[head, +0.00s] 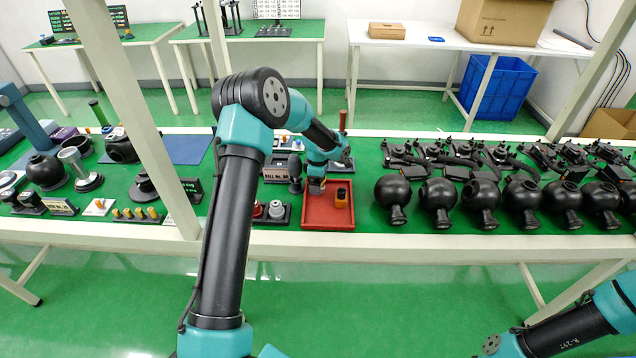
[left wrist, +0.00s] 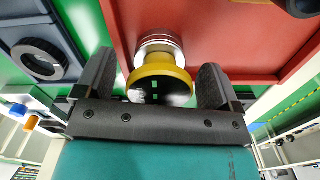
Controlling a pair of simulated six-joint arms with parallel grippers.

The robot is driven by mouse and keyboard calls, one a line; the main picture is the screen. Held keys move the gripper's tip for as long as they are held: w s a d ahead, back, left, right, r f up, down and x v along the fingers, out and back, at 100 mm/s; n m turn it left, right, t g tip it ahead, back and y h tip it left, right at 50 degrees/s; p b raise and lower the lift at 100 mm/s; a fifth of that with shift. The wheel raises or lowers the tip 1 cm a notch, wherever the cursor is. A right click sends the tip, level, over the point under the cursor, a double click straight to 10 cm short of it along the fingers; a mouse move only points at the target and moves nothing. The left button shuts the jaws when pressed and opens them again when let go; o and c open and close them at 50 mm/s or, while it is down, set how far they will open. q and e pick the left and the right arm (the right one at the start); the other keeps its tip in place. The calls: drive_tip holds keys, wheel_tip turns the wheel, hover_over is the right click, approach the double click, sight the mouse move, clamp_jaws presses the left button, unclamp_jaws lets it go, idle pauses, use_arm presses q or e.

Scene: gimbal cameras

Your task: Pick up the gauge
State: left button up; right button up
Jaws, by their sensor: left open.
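In the left wrist view the gauge (left wrist: 160,76) shows a yellow rim, a dark shiny face and a silvery ringed part behind it. In the head view my left gripper (head: 317,181) is low over the left part of the red tray (head: 327,220), and the gauge is mostly hidden there. The right gripper is out of view; only part of my right arm shows at the bottom right.
An orange block with a black top (head: 341,198) stands in the tray, right of my left gripper. Several black round housings (head: 438,196) line the table to the right. A dark holder with red and silver parts (head: 276,210) sits just left of the tray.

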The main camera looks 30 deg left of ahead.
use_arm(q)
drive_tip(key=shift+f, duration=0.2)
idle(0.3)
drive_tip(key=c, duration=1)
drive_tip(key=shift+r, duration=0.15)
drive_tip(key=shift+c, duration=0.2)
drive_tip(key=shift+r, duration=1.45)
drive_tip(key=shift+s+d+r, duration=0.1)
drive_tip(key=shift+s+r, duration=0.1)
drive_tip(key=shift+r, duration=0.05)
drive_tip(key=s+d, duration=0.2)
drive_tip(key=s, duration=0.2)
drive_tip(key=s+d+r, duration=0.1)
drive_tip(key=s+d, duration=0.2)
drive_tip(key=s, duration=0.2)
drive_tip(key=s+d, duration=0.3)
drive_tip(key=s, duration=0.1)
drive_tip(key=shift+s+r, duration=0.15)
drive_tip(key=shift+r, duration=0.05)
drive_tip(key=shift+d, duration=0.1)
